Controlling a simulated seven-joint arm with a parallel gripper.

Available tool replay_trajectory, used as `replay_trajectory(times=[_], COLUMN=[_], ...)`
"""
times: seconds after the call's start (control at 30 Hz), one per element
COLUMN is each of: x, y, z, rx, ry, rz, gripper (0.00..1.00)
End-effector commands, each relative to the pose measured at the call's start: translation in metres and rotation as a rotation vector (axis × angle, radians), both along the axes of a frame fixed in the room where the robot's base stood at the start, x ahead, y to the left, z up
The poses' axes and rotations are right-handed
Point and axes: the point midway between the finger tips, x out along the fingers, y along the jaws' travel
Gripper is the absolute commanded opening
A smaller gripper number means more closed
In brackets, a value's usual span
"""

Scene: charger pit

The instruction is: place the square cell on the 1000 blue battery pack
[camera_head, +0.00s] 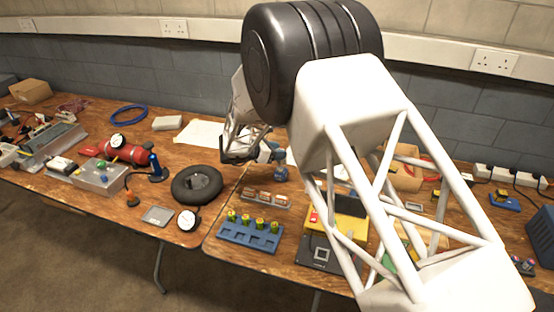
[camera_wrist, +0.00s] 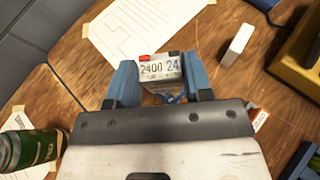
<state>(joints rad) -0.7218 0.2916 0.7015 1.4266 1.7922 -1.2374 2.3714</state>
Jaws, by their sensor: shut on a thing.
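My gripper (camera_wrist: 157,82) is shut on a small boxy cell (camera_wrist: 160,68) with a pale label reading "2400 24" and a red corner. This looks like the square cell. It sits between the two blue fingertips in the wrist view, and a blue patch shows just below it. In the head view my gripper (camera_head: 256,155) is above the back middle of the bench, and the cell cannot be made out there. No marking "1000" is readable in either view. A small blue unit with a yellow top (camera_head: 505,200) stands at the right.
A blue tray (camera_head: 262,239) of several green cells is at the front, beside a yellow device (camera_head: 347,228). A black ring (camera_head: 196,185) lies left. The wrist view shows paper (camera_wrist: 130,35), a white block (camera_wrist: 238,45) and a green can (camera_wrist: 30,150).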

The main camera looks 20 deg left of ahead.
Motion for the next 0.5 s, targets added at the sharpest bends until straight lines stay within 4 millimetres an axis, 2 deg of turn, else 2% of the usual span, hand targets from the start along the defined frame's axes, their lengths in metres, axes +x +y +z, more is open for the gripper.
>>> replay_trajectory(times=[0.27,0.5], x=[0.0,-0.001], y=[0.0,0.0], z=[-0.002,-0.024], rx=[-0.001,-0.002], ry=[0.001,0.002], rz=[0.0,0.0], gripper=[0.19,0.19])
